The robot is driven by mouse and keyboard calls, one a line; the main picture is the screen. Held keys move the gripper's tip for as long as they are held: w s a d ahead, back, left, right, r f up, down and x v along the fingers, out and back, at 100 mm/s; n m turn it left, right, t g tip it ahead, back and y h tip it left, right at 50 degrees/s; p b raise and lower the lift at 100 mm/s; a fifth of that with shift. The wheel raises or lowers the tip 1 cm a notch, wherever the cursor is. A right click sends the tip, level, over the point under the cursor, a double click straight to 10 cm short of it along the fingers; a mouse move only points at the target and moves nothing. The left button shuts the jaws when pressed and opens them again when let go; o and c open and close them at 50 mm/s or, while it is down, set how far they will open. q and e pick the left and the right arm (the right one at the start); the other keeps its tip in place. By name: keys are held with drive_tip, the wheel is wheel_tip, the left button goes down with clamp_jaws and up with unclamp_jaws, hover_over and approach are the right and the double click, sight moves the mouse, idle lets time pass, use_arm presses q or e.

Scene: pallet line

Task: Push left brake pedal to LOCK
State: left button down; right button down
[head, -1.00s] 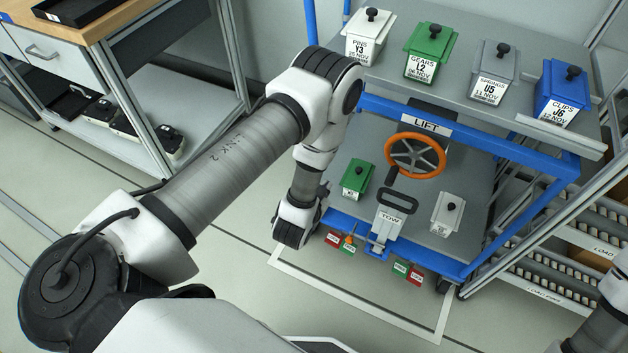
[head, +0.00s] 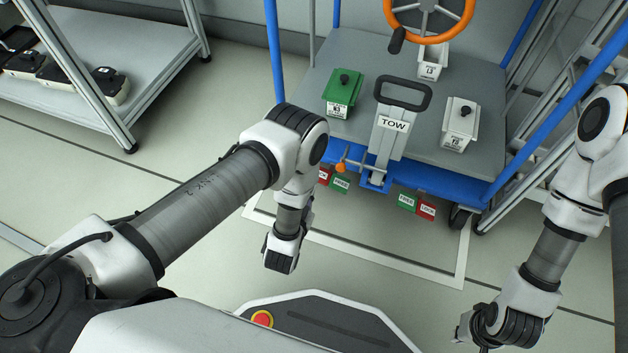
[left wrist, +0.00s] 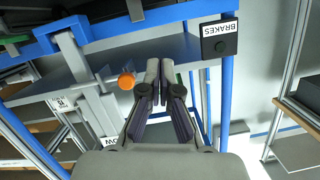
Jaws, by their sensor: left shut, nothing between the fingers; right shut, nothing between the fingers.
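The cart's front edge carries two pairs of pedal plates. The left pair shows a red plate (head: 323,176) and a green plate (head: 341,184). The right pair shows a green plate (head: 407,202) and a red plate (head: 427,210). Their lettering is too small to read surely. My left gripper shows in the left wrist view (left wrist: 160,82), fingers together and empty; in the head view its wrist hangs in front of the left pair, apart from it, fingers hidden. My right gripper (head: 463,328) is shut and empty at the bottom right, away from the cart.
An orange knob (head: 340,168) sits beside the left plates. The tow handle (head: 392,125) stands at the cart's middle, between a green box (head: 343,95) and a white box (head: 460,125). A BRAKES sign (left wrist: 220,35) is in the left wrist view. Floor before the cart is clear.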

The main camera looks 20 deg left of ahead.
use_arm(q)
drive_tip(key=shift+w, duration=0.1)
drive_tip(key=b, duration=0.6)
hover_over(330, 179)
drive_tip(key=s+a, duration=0.2)
drive_tip(key=a, duration=0.1)
drive_tip(key=shift+s+a+f, duration=0.1)
drive_tip(key=shift+f, duration=0.55)
drive_tip(key=shift+s+a+f, duration=0.1)
drive_tip(key=shift+f, duration=0.5)
drive_tip(key=f, duration=0.1)
drive_tip(key=f+b, duration=0.2)
drive_tip(key=shift+w+a+f, duration=0.15)
drive_tip(key=shift+w+a, duration=0.2)
drive_tip(key=shift+w, duration=0.05)
drive_tip(key=shift+f, duration=0.15)
drive_tip(key=shift+a, duration=0.15)
